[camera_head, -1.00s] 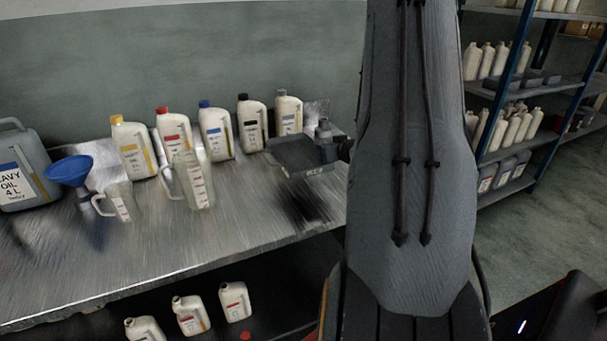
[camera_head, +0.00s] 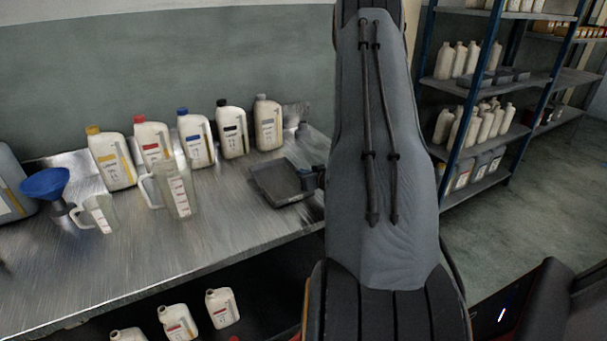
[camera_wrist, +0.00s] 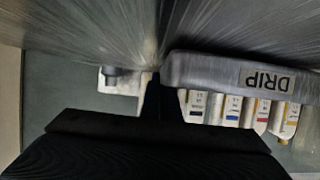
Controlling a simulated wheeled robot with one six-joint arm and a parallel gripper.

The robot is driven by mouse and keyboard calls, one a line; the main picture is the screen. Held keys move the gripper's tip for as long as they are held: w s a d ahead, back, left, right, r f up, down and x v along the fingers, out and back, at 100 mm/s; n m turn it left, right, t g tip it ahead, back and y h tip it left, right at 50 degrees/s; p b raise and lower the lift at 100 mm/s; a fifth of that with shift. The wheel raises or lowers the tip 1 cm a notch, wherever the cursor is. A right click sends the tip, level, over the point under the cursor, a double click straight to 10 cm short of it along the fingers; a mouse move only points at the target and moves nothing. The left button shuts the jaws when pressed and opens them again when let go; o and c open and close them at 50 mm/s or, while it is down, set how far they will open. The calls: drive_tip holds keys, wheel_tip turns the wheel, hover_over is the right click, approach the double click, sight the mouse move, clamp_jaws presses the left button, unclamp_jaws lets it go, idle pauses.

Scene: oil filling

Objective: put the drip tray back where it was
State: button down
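The drip tray (camera_head: 282,182) is a shallow dark grey tray at the right part of the metal workbench. It lies level at the bench top, and I cannot tell whether it fully rests there. My gripper (camera_head: 318,178) is at the tray's right side, shut on its edge; my arm link partly hides it. In the wrist view, which is upside down, the tray's side wall with the word DRIP (camera_wrist: 220,78) runs right from my narrow dark finger (camera_wrist: 157,92). The fingertips' grip is mostly hidden.
A row of oil bottles (camera_head: 195,140) stands behind the tray. Two measuring jugs (camera_head: 172,190) and a blue funnel (camera_head: 46,184) stand to its left. A small grey object (camera_head: 303,131) is behind my gripper. The bench (camera_head: 235,225) is bare in front. Shelves (camera_head: 480,90) stand right.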

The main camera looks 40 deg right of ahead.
drive_tip(key=shift+f, duration=0.2)
drive_tip(key=c, duration=2)
unclamp_jaws()
